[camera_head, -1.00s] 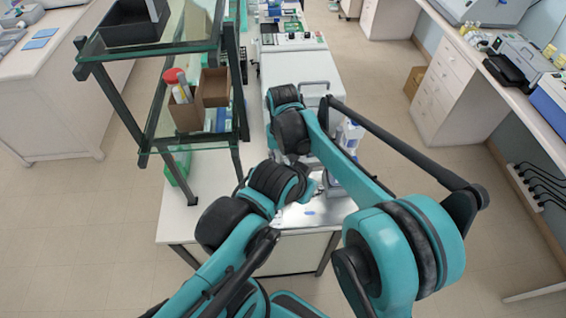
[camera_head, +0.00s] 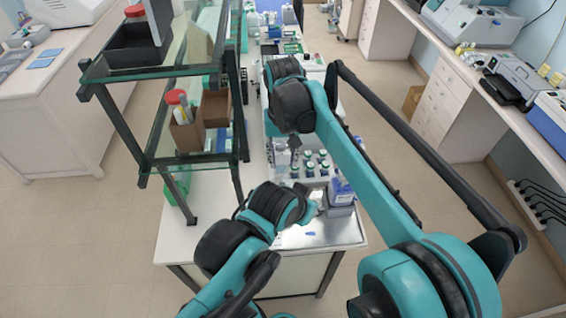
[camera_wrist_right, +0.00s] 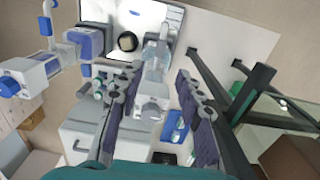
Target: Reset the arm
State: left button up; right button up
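My right arm reaches in from the right, and its gripper (camera_head: 295,148) points down over the bench beside several dark-capped bottles (camera_head: 316,163). In the right wrist view the two dark pads of this gripper (camera_wrist_right: 157,80) stand wide apart. A pale, clear bottle-like thing (camera_wrist_right: 152,90) shows between them; no pad visibly touches it. My left gripper (camera_head: 308,207) is low over the metal tray (camera_head: 325,236), mostly hidden behind its own wrist, so its fingers cannot be judged.
A glass-shelved rack (camera_head: 160,68) with a brown box (camera_head: 186,132) stands close on the left. A small blue piece (camera_head: 311,233) lies on the tray. Open floor lies right of the bench.

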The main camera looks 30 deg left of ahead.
dwell(0.4)
jog(key=w+d+f+m+t+b, duration=0.1)
jog(key=d+f+b, duration=0.25)
jog(key=d, duration=0.55)
jog(key=w+d+f+m+t+y+b, duration=0.15)
jog(key=d+b, duration=0.25)
jog(key=d, duration=0.5)
jog(key=w+d+f+m+t+b, duration=0.1)
jog(key=d+f+b, duration=0.25)
jog(key=d, duration=0.55)
jog(key=s+d+f+m+t+b, duration=0.1)
jog(key=s+d+f+b, duration=0.2)
jog(key=d+f, duration=0.2)
jog(key=s+d+f+m+t+h+b, duration=0.1)
jog(key=s+d+f+m+b, duration=0.1)
jog(key=d+f, duration=0.4)
jog(key=s+d+f+m+t+b, duration=0.1)
jog(key=s+d+f+b, duration=0.4)
jog(key=d, duration=0.4)
jog(key=shift+d+f+t, duration=0.2)
jog(key=shift+f+t, duration=0.15)
jog(key=shift+f, duration=0.1)
